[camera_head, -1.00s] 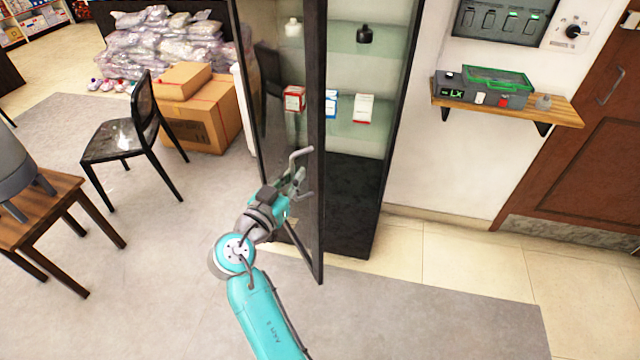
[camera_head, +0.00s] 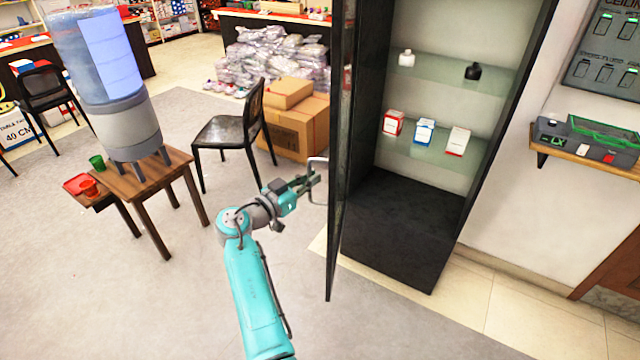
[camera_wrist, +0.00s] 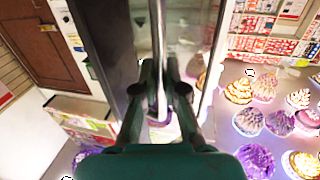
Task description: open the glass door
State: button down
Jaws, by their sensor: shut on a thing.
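The glass door (camera_head: 340,190) of the black cabinet (camera_head: 395,235) stands swung out on its left side. I see it almost edge-on in the head view, with its dark frame in front of the cabinet's left side. The cabinet's front is uncovered. My gripper (camera_head: 314,182) is at the outer face of the door, shut on its metal handle (camera_head: 318,162). In the wrist view the handle (camera_wrist: 157,45) runs as an upright silver bar between my two fingers (camera_wrist: 160,95). The exact contact at the fingertips is partly hidden.
Small boxes (camera_head: 424,132) and bottles stand on the cabinet's glass shelves. A chair (camera_head: 230,133), cardboard boxes (camera_head: 300,125) and a wooden table (camera_head: 140,185) with a water dispenser (camera_head: 115,90) stand to the left. The floor between table and door is clear.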

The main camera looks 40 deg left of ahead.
jog(key=shift+s+a, duration=0.1)
jog(key=shift+a, duration=0.3)
jog(key=c, duration=1.2)
grip_release()
jog(key=shift+s, duration=0.1)
jog(key=shift+s+a, duration=0.2)
jog(key=shift+s, duration=1)
jog(key=shift+s+a, duration=0.15)
jog(key=shift+s, duration=1.05)
jog(key=shift+s+a, duration=0.2)
jog(key=shift+s, duration=1)
jog(key=shift+c, duration=0.3)
